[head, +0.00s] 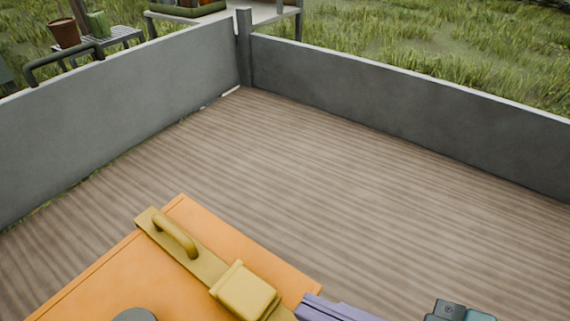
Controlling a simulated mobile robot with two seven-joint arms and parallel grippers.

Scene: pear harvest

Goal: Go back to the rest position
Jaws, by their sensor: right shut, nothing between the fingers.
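My right gripper (458,311) shows only in part, as a small dark grey and teal shape at the bottom edge, right of centre. It is shut with nothing between its fingers. It appears above the brown ridged floor, apart from the low walls. The rest of its arm is cut off by the picture's edge. My left gripper is not in view. No pear shows.
A low grey wall (150,105) runs along the left, another (410,125) along the right, meeting at a post (244,45). Beyond the walls are grass, a small table with pots (65,34), and a pale bench (225,12).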

